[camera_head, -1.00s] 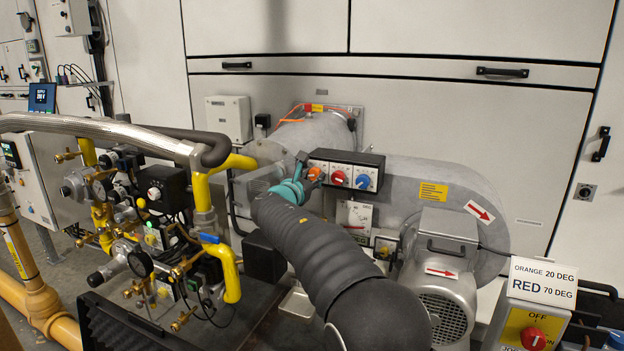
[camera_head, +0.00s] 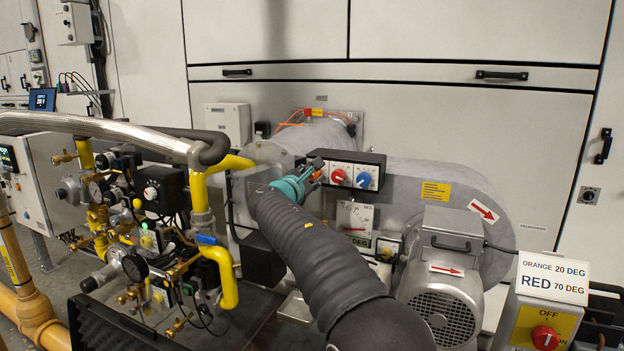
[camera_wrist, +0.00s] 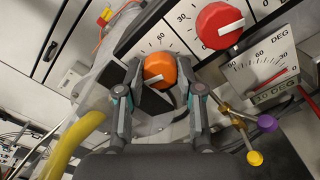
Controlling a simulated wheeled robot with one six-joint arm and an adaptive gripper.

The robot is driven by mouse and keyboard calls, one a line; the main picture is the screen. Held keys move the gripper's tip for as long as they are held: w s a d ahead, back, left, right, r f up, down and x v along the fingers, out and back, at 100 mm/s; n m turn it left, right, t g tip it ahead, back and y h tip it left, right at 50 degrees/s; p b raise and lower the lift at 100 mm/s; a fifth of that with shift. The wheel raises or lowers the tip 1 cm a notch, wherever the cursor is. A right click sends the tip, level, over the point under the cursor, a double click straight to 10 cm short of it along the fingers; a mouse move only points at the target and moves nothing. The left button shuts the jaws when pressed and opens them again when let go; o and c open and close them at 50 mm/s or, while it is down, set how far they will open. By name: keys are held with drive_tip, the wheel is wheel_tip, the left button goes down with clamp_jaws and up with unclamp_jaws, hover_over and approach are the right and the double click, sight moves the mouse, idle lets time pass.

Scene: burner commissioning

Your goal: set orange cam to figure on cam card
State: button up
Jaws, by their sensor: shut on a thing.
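The orange cam (camera_wrist: 160,70) is a round knob with a white pointer mark, on a white scale plate with printed numbers. My gripper (camera_wrist: 163,82) has one finger on each side of it and is shut on it. In the head view my gripper (camera_head: 312,172) hides most of the orange cam. The cam card (camera_head: 550,278) reads "ORANGE 20 DEG" and "RED 70 DEG". It stands on top of a switch box at the right. The orange cam's exact angle is hard to read.
The red knob (camera_head: 338,176) and blue knob (camera_head: 363,180) sit close to the right of the orange one. Below is a dial gauge (camera_head: 355,218) with a red pointer. Yellow pipes (camera_head: 222,270) and valves crowd the left; a blower motor (camera_head: 440,290) stands at the right.

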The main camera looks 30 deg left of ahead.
drive_tip(key=o, duration=1.1)
drive_tip(key=shift+o, duration=0.2)
drive_tip(key=s+d, duration=0.1)
drive_tip(key=s, duration=1.1)
drive_tip(key=shift+d, duration=0.15)
